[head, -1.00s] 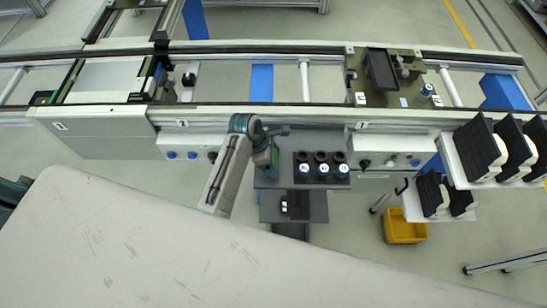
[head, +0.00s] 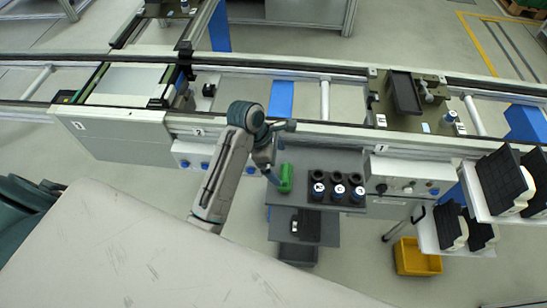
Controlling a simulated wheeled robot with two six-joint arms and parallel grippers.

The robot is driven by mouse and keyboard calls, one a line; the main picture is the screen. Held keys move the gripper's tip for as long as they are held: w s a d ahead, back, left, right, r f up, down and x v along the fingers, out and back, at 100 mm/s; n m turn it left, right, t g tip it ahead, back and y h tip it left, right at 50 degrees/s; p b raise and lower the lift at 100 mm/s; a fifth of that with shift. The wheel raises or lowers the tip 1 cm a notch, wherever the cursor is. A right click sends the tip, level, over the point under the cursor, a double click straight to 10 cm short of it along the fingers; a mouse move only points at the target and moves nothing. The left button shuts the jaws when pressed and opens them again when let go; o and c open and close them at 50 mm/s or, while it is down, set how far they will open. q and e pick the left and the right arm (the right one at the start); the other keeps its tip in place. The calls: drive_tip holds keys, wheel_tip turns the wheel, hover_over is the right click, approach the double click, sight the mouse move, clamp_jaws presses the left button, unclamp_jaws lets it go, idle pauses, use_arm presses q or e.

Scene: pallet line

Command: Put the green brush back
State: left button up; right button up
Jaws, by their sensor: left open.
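The green brush (head: 286,178) is on the grey shelf (head: 350,160) in front of the line, near the shelf's left end and left of the cups. My left gripper (head: 275,180) is open and points down just left of the brush. At this size I cannot tell whether a finger touches it. My left arm arches over from the lower left. My right gripper is not in view.
Several dark cups (head: 338,188) stand right of the brush. A lower shelf (head: 279,228) holds a dark box. The conveyor rail (head: 330,130) runs behind. A yellow bin (head: 415,258) and black racks (head: 502,182) are at the right.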

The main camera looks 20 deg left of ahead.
use_arm(q)
drive_tip(key=shift+v, duration=1.6)
idle(0.9)
